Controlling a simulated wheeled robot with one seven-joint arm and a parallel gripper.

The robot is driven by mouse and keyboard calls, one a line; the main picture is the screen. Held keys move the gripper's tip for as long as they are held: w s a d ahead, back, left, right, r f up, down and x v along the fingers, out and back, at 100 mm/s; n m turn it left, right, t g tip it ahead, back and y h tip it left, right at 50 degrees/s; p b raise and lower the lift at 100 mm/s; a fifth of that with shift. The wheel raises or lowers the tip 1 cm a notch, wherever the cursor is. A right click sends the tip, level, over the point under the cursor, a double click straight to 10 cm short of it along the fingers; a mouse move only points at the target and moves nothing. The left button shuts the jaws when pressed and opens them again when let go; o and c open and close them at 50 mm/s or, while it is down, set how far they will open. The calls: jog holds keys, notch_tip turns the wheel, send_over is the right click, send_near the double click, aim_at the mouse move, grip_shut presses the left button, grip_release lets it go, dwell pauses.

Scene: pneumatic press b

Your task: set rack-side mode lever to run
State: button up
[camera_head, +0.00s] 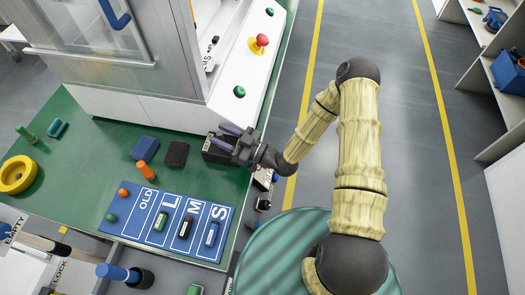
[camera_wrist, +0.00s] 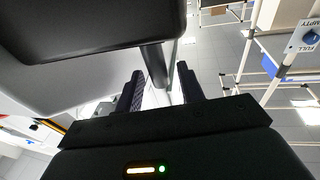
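My gripper (camera_head: 226,137) is at the right edge of the green table, beside a low black box (camera_head: 214,153). Its two fingers are apart. In the wrist view, a dark bar (camera_wrist: 154,66) comes down from a large dark block (camera_wrist: 80,25) and shows in the gap between the fingers (camera_wrist: 160,90). It looks like a lever, with light visible on its right side, so I see no grip on it. I cannot read a mode marking on the box or tell the lever's setting. The arm hides part of this area in the head view.
The white press (camera_head: 135,75) stands behind, with a red button (camera_head: 262,40) on its side panel. A blue mat (camera_head: 144,228) marked OLD, L, M, S lies in front. Small blocks and a yellow ring (camera_head: 8,186) sit on the table. Floor to the right is clear.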

jog(key=b+v, duration=0.2)
jog(key=v, duration=1.4)
jog(key=shift+d, duration=0.2)
jog(key=shift+s, duration=0.1)
